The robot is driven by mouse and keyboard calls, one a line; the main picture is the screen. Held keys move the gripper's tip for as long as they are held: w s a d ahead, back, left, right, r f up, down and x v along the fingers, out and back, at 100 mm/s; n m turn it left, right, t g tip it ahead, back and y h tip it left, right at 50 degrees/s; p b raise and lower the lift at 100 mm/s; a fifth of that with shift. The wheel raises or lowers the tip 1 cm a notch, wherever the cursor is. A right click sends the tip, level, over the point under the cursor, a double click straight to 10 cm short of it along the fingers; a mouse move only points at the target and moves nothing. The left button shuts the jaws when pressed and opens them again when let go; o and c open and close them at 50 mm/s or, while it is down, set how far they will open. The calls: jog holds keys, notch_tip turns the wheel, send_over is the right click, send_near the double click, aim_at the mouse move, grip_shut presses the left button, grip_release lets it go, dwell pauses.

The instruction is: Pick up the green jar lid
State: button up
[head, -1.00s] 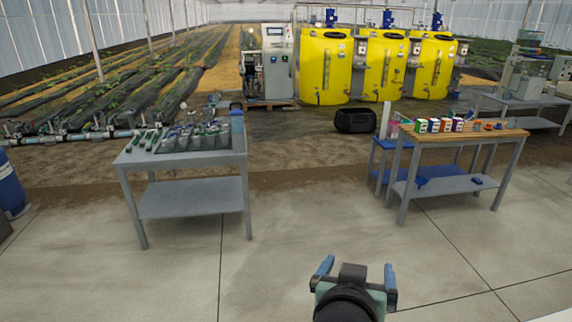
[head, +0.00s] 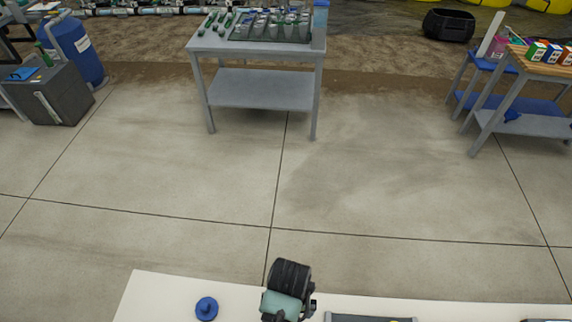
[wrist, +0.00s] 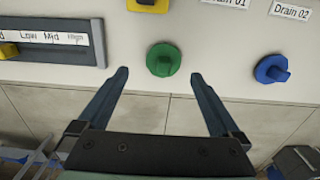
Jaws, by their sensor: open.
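A round green lid (wrist: 163,60) with a raised grip shows in the wrist view, on a white surface (wrist: 225,80) close to its edge. My gripper (wrist: 160,75) is open and empty. Its two fingers point toward the surface, with the green lid between and just beyond their tips, apart from both. In the head view the wrist end of my arm (head: 286,290) is over the white surface (head: 150,295) at the bottom, and the green lid cannot be seen there.
A similar blue lid or knob (wrist: 272,69) lies to the right of the green one, near a "Drain 02" label (wrist: 291,10). A framed Low-Mid-High strip (wrist: 55,40) is at left, a yellow piece (wrist: 147,5) above. A grey table (head: 262,90) stands farther off across clear floor.

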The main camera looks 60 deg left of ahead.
jog(key=shift+s+a+f, duration=0.1)
jog(key=shift+a+f, duration=0.05)
jog(key=shift+f, duration=1.2)
jog(key=shift+s+a+f, duration=0.1)
jog(key=shift+f, duration=1.2)
jog(key=c, duration=1.3)
notch_tip(320, 180, up, 11)
jog(key=shift+r+p, duration=0.15)
jog(key=shift+p, duration=0.85)
notch_tip(320, 180, up, 3)
jog(key=p, duration=0.3)
jog(key=shift+p, duration=0.35)
jog(key=shift+w, duration=0.1)
